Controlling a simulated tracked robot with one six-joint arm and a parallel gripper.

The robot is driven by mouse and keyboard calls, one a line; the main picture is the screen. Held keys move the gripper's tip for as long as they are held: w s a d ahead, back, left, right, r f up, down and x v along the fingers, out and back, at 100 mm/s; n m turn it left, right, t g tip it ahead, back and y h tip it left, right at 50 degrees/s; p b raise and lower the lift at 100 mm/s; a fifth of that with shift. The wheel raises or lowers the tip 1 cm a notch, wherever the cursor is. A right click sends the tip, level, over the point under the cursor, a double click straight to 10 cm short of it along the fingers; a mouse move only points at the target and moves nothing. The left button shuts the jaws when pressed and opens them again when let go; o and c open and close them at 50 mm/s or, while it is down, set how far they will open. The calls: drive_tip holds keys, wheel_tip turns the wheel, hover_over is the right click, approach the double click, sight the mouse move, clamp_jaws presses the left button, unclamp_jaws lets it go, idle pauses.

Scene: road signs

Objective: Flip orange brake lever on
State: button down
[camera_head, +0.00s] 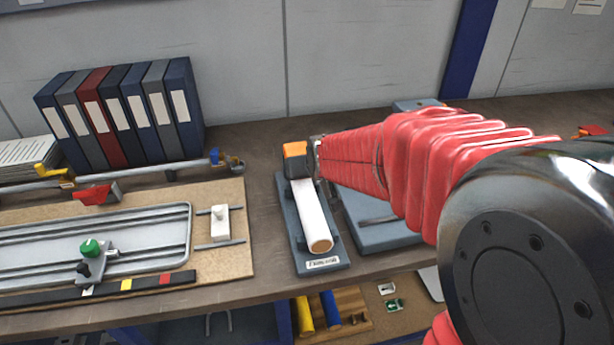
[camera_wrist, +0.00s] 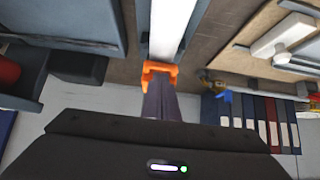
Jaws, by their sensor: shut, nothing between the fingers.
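The brake lever unit stands on a grey base plate (camera_head: 325,262) on the bench in the head view. It has a white round bar (camera_head: 312,215) with an orange rim at its near end. An orange block (camera_head: 295,150) sits at the bar's far end. My gripper (camera_head: 314,158) is shut and empty, close against the right side of the orange block. In the wrist view, an orange piece (camera_wrist: 159,72) shows at the end of the white bar (camera_wrist: 172,25), right at the tips of my dark fingers (camera_wrist: 160,85). I cannot tell whether they touch.
A grey box-like unit (camera_head: 380,230) stands right of the plate, partly under my arm. A board with a metal rail frame (camera_head: 95,235) and a green knob (camera_head: 89,248) lies left. Several binders (camera_head: 125,110) stand at the back left. Bare bench shows between board and lever unit.

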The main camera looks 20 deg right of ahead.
drive_tip(key=shift+s+r, duration=0.2)
drive_tip(key=shift+r, duration=0.3)
drive_tip(key=s+f, duration=0.1)
drive_tip(key=s, duration=0.1)
drive_tip(key=s+f, duration=0.2)
drive_tip(key=s, duration=0.1)
drive_tip(key=s+a+f, duration=0.1)
drive_tip(key=s, duration=0.2)
drive_tip(key=shift+s+f, duration=0.2)
drive_tip(key=shift+f, duration=0.05)
drive_tip(key=shift+s+a+r, duration=0.2)
drive_tip(key=shift+s+r, duration=0.2)
drive_tip(key=s+a+r+g, duration=0.1)
drive_tip(key=s+a+r, duration=0.1)
drive_tip(key=s, duration=0.6)
drive_tip(key=s+a+r+n+g+y, duration=0.1)
drive_tip(key=s+r, duration=0.3)
drive_tip(key=s, duration=0.5)
drive_tip(key=shift+a+r+g, duration=0.4)
drive_tip(key=shift+a+g, duration=0.15)
drive_tip(key=shift+g, duration=0.25)
